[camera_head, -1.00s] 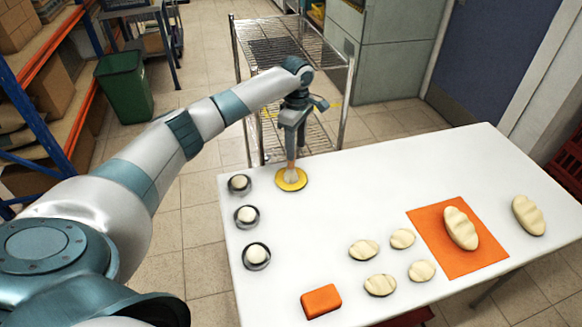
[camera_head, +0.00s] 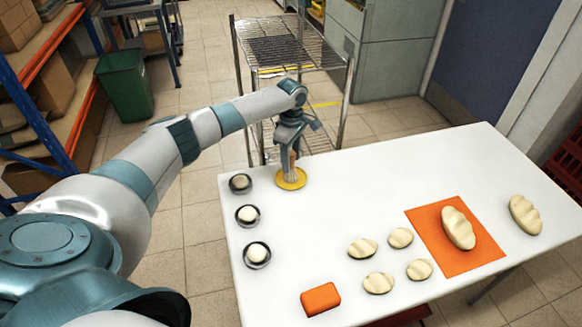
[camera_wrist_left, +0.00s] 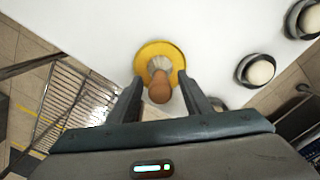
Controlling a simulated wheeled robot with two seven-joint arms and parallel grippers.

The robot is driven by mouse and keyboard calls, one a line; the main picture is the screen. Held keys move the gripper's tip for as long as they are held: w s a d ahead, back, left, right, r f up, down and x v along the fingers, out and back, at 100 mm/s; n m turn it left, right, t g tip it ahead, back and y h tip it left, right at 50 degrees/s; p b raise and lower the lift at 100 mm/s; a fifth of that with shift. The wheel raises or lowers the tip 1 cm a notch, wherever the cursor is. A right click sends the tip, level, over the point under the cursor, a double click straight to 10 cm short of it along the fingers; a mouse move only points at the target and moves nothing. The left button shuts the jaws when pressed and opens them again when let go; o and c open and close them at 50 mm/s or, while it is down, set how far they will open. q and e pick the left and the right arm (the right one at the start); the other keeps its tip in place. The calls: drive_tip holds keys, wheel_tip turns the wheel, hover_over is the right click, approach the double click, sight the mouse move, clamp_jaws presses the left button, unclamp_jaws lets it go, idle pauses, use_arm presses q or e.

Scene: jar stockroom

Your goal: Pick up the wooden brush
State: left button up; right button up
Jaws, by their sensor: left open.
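The wooden brush (camera_head: 292,168) stands upright on a round yellow disc (camera_head: 298,185) near the table's far left corner, pale bristles down and brown handle up. In the left wrist view the handle's end (camera_wrist_left: 159,92) faces the camera, with the bristles beyond it over the yellow disc (camera_wrist_left: 146,52). My left gripper (camera_head: 292,150) is above the disc, pointing down, its fingers hiding part of the handle. In the wrist view its open fingers (camera_wrist_left: 159,78) are on either side of the handle, with gaps showing. My right gripper is not in view.
Several small dark dishes with white balls, including one (camera_head: 247,215), line the table's left edge. An orange block (camera_head: 320,299), small buns (camera_head: 363,248), an orange mat (camera_head: 425,232) with a loaf (camera_head: 458,228) and another loaf (camera_head: 525,214) lie rightward. A wire rack (camera_head: 318,62) stands behind the table.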

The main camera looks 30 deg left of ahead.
use_arm(q)
drive_tip(key=shift+f, duration=1.15)
drive_tip(key=c, duration=1.1)
